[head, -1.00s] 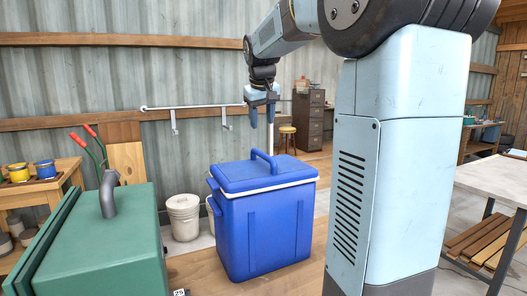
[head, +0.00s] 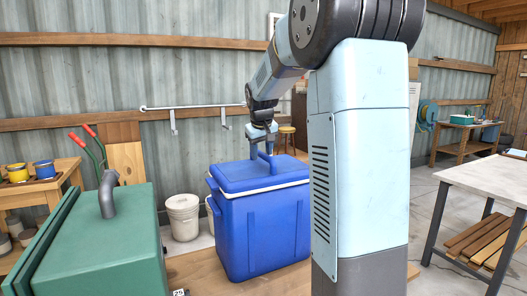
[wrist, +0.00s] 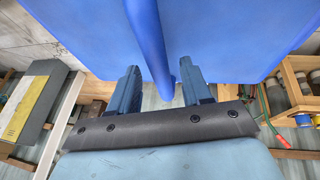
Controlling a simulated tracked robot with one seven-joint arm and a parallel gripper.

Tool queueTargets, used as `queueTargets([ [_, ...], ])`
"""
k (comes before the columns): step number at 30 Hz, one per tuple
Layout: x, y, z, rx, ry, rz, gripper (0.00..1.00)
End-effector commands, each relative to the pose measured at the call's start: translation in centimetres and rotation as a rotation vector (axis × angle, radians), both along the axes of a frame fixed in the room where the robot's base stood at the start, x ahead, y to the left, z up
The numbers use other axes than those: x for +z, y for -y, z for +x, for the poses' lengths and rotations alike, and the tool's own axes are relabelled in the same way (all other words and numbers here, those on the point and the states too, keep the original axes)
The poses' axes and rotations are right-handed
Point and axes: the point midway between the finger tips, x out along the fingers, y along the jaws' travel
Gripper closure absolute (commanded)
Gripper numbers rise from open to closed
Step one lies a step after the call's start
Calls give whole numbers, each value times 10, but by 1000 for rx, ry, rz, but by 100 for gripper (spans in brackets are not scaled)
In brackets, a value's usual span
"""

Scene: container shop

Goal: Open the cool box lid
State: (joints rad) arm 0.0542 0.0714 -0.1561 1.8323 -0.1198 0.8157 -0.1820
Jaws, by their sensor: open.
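The blue lid (wrist: 235,35) fills the top of that view. I cannot tell whether either finger touches the handle.
A green metal chest (head: 105,240) stands at the front left. A white bucket (head: 183,217) is left of the cool box. A white rail (head: 195,107) runs along the corrugated wall behind. A pale-topped table (head: 480,180) is at the right.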

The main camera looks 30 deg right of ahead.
Motion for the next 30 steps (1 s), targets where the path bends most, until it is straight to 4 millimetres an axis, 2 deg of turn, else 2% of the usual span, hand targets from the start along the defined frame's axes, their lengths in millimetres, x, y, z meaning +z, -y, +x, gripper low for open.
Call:
queueTargets([
  [7, 0, 0, 0, 0, 0, 0, 52],
  [22, 0, -1, 0, 1, 0, 1, 99],
  [30, 0, -1, 0, 2, 0, 0, 100],
])
